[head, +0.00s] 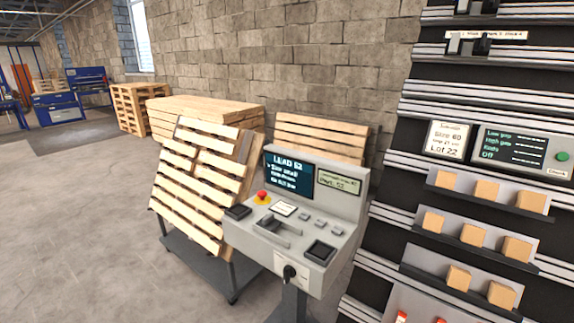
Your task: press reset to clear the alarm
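A grey control console (345,225) stands on a pedestal in the middle. Its dark screen (289,175) shows text headed "LEAD 52", with smaller lines I cannot read surely. A red mushroom button (262,195) on a yellow base sits at the panel's left. Small grey buttons (320,223) sit in a row to the right of a grey handle (278,224). A black knob (290,272) is on the front face. The labels are too small to tell which control is reset. Neither of my grippers is in view.
Wooden pallets (195,185) lean on a dark cart left of the console. A black rack (390,235) at right holds shelves of small boxes (487,191) and a display with a green button (562,156). The concrete floor (90,225) at left is clear.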

